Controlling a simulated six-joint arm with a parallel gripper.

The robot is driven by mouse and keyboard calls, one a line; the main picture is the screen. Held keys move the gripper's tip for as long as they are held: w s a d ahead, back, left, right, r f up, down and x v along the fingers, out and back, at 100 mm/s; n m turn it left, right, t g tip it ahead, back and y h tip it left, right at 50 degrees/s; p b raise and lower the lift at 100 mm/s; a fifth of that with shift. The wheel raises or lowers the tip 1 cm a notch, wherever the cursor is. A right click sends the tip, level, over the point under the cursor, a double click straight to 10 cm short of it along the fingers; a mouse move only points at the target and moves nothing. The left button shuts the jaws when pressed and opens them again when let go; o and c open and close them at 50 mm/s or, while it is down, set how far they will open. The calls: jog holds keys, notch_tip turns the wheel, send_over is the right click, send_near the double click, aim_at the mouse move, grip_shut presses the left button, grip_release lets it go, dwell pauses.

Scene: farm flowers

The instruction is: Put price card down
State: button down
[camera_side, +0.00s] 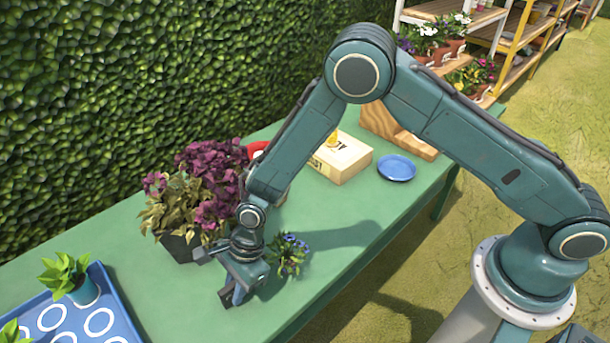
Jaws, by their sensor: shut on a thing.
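My gripper (236,292) points down, low over the green table (168,315), near its front edge. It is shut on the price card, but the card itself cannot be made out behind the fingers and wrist. I cannot tell whether the card touches the table. A small plant with blue flowers (288,252) is just right of my gripper. A dark pot (180,247) with large purple and wilted foliage (212,180) stands behind and left of my gripper.
A blue tray (108,287) with white rings and a seedling (65,272) is at left. A wooden box (342,160), a blue plate (396,168) and a wooden stand (385,128) are farther back. The table between tray and gripper is clear.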

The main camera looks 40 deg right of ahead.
jog(key=shift+f, duration=0.1)
jog(key=c, duration=1.4)
grip_release()
jog(key=shift+v, duration=6.15)
